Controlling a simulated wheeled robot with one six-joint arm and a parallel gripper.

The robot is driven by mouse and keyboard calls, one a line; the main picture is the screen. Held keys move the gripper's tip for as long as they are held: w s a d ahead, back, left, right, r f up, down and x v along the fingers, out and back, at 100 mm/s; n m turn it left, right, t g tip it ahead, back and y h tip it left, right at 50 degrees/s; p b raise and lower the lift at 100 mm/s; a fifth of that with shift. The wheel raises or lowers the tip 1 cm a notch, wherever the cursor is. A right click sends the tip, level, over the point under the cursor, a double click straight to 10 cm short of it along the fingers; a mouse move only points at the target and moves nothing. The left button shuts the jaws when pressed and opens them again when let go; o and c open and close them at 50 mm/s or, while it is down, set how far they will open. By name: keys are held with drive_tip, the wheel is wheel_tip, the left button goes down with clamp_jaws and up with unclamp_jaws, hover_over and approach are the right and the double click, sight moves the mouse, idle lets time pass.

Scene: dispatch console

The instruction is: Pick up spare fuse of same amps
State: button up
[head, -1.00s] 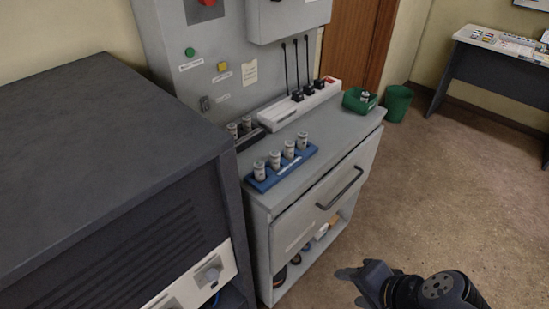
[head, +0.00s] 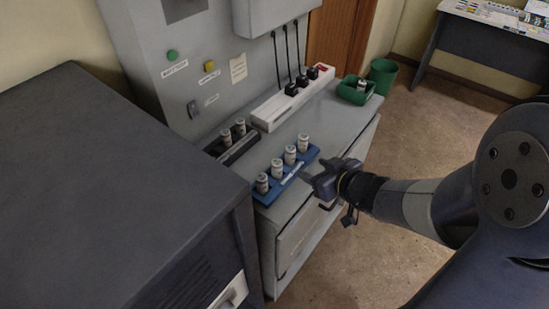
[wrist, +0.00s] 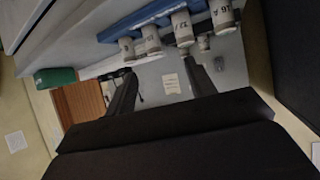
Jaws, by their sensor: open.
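Several pale cylindrical spare fuses stand upright in a blue rack (head: 284,179) on the cabinet top; the nearest fuse (head: 262,184) and the farthest fuse (head: 303,143) are at its ends. My gripper (head: 315,182) is open and empty, just right of the rack near the cabinet's front edge. In the wrist view the fuses appear tilted above the open fingers (wrist: 160,66). One fuse (wrist: 222,14) there seems to read 16 A and its neighbour (wrist: 182,28) perhaps 32; the other labels are too small to read.
A dark holder (head: 240,149) with two fuses stands behind the rack. A white power strip (head: 270,115) with black plugs and a green tray (head: 357,95) are farther back. A large dark cabinet (head: 110,190) fills the left. A green bin (head: 383,76) stands on the floor.

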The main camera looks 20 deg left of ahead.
sight(280, 165)
drive_tip(key=shift+n+g+y, duration=0.6)
drive_tip(key=shift+n+g, duration=0.1)
drive_tip(key=shift+g, duration=0.1)
drive_tip(key=a+f, duration=0.1)
drive_tip(key=a, duration=0.1)
drive_tip(key=w+a+f, duration=0.1)
drive_tip(key=a, duration=0.3)
drive_tip(key=shift+w+a+f+b, duration=0.15)
drive_tip(key=shift+w+f+b, duration=0.05)
drive_tip(key=shift+f+b, duration=0.2)
drive_tip(key=shift+x, duration=3)
drive_tip(key=shift+s+a, duration=0.1)
drive_tip(key=shift+s, duration=0.05)
drive_tip(key=shift+c, duration=0.2)
drive_tip(key=c, duration=1)
